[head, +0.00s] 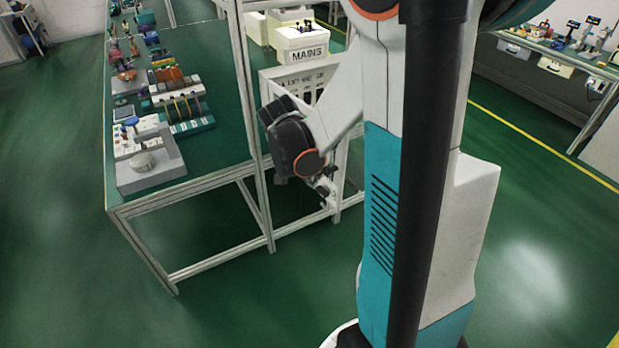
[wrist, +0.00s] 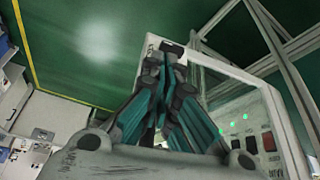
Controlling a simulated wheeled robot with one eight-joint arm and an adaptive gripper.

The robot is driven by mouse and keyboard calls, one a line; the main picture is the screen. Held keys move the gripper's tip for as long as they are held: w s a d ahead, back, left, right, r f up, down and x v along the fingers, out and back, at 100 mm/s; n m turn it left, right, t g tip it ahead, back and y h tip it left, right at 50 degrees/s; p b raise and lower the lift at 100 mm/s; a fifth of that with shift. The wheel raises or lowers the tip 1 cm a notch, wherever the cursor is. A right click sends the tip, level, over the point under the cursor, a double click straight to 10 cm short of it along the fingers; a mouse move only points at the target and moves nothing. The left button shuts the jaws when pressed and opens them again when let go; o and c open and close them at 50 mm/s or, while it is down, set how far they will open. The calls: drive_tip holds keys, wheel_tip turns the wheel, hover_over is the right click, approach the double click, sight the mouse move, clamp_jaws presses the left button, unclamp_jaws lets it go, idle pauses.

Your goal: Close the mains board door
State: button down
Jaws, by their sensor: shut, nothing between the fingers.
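The mains board shows in the wrist view as a pale case with green lights and dark and red switches (wrist: 267,141) at the lower right. A white-edged panel (wrist: 225,69), which looks like its door, stands out from the case at an angle, so the switches are exposed. My gripper (wrist: 172,52) is shut and empty, its fingertips close to the panel's far upper-left corner; I cannot tell whether they touch. In the head view a MAINS sign (head: 307,53) stands above a white lettered panel. My gripper (head: 325,190) is low beside the frame there, partly hidden by my arm.
A green-topped bench (head: 215,150) with several tools and trays stands left of my arm, its pale metal legs reaching toward my gripper. Metal frame bars (wrist: 285,50) stand behind the board. Open green floor (head: 530,230) lies to the right; another bench (head: 545,50) is at the far right.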

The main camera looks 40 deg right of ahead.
drive_tip(key=d+n+t+b, duration=0.2)
drive_tip(key=d+n, duration=0.3)
drive_tip(key=d, duration=2.2)
drive_tip(key=w+d+n+t+y+p, duration=0.2)
drive_tip(key=w+d+n, duration=0.6)
drive_tip(key=w+d, duration=1)
drive_tip(key=shift+w+n+y+p, duration=0.25)
drive_tip(key=shift+n+y+p, duration=0.1)
drive_tip(key=shift+y, duration=0.25)
drive_tip(key=shift+w+r, duration=0.15)
drive_tip(key=shift+r, duration=0.05)
